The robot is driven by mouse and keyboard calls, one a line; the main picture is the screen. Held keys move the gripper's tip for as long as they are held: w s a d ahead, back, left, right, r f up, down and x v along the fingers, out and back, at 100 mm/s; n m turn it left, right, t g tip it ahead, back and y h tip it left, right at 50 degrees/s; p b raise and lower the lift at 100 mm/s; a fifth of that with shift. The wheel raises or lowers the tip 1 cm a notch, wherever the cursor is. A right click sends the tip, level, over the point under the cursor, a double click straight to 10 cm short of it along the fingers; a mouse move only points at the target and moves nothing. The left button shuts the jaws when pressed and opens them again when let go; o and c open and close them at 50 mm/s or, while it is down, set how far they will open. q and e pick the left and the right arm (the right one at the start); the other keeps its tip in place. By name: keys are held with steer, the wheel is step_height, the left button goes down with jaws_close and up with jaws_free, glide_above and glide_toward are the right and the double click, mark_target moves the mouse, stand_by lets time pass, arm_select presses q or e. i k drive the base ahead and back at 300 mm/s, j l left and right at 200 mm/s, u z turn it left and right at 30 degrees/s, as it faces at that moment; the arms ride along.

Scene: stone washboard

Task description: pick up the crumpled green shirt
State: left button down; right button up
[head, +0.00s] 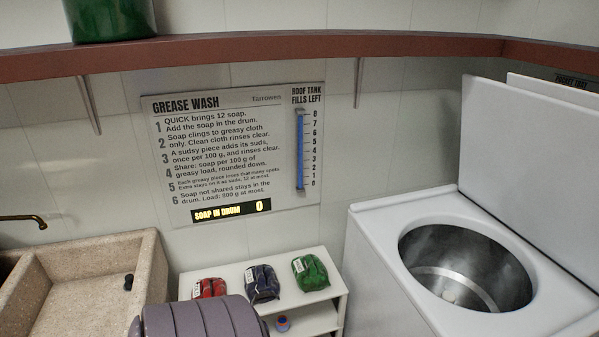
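The crumpled green shirt (310,272) lies on the top of a low white shelf unit (293,306), at its right end. It is bunched into a small bundle with a white tag on its left side. A dark blue crumpled garment (262,284) lies to its left, a small gap away. A red one (209,288), partly hidden from below, lies further left. Neither of my grippers shows in the head view.
A white top-loading washer (375,238) stands right, lid up, drum open. A stone sink (152,270) stands left. A grey ribbed rounded form (205,318) covers the shelf's lower left front. A blue-and-orange item (283,324) sits on the lower shelf. A red-brown ledge (300,45) runs above.

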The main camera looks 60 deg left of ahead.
mark_target(311, 275)
steer(key=u, duration=1.95)
steer(key=i+z, duration=0.1)
steer(key=i, duration=0.3)
